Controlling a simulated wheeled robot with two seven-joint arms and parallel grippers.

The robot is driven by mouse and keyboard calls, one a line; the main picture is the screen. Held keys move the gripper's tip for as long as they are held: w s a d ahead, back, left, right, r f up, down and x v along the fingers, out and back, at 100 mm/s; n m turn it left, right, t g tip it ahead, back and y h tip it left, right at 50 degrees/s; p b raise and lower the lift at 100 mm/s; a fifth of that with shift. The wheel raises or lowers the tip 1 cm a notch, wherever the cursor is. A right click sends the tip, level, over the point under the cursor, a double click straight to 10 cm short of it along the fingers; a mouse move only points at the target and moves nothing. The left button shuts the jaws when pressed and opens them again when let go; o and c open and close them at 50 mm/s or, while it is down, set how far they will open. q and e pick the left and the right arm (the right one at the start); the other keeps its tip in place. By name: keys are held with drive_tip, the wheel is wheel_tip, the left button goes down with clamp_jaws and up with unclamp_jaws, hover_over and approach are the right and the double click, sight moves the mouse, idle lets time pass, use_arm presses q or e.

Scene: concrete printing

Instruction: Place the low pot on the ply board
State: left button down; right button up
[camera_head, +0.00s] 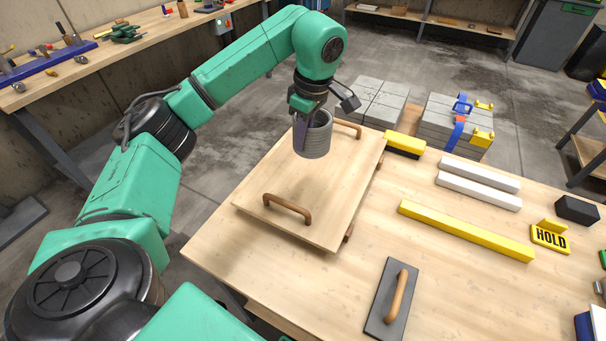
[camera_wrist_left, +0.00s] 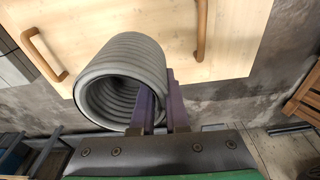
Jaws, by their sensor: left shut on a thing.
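The low pot (camera_head: 314,138) is a grey, ribbed, open-topped cylinder. My left gripper (camera_head: 302,128) is shut on its wall, with one purple finger showing at the rim. In the left wrist view the pot (camera_wrist_left: 125,75) is held by the purple fingers (camera_wrist_left: 165,105), and its hollow inside shows. The ply board (camera_head: 290,195) is a pale wooden panel with brown handles on the workbench. The pot is over the far part of the board; whether its base touches the board is hard to tell. The board also shows behind the pot in the left wrist view (camera_wrist_left: 180,25). My right gripper is not in view.
The board's near handle (camera_head: 288,209) and far handle (camera_head: 347,129) stand up from it. To its right lie a yellow-and-black brush (camera_head: 405,144), a yellow bar (camera_head: 465,230), white bars (camera_head: 480,182) and a float (camera_head: 391,300). Grey blocks (camera_head: 372,101) stand beyond.

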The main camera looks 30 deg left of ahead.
sight(306, 153)
use_arm(q)
drive_tip(key=f+p, duration=0.1)
drive_tip(key=f, duration=1.1)
drive_tip(key=shift+a+f, duration=0.15)
drive_tip(key=shift+a, duration=0.05)
drive_tip(key=shift+w+a+f, duration=0.1)
drive_tip(key=shift+f, duration=0.2)
drive_tip(key=c, duration=0.9)
unclamp_jaws()
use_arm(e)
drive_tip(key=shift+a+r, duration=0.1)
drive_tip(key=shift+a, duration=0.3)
use_arm(q)
drive_tip(key=shift+r, duration=0.2)
drive_tip(key=r, duration=0.2)
drive_tip(key=r+b, duration=0.1)
drive_tip(key=r, duration=0.1)
drive_tip(key=d+r, duration=0.1)
drive_tip(key=r, duration=0.1)
drive_tip(key=shift+b, duration=0.4)
drive_tip(key=r, duration=0.3)
drive_tip(key=r+p, duration=0.1)
drive_tip(key=r, duration=0.1)
drive_tip(key=shift+d+r, duration=0.3)
drive_tip(key=shift+d, duration=0.1)
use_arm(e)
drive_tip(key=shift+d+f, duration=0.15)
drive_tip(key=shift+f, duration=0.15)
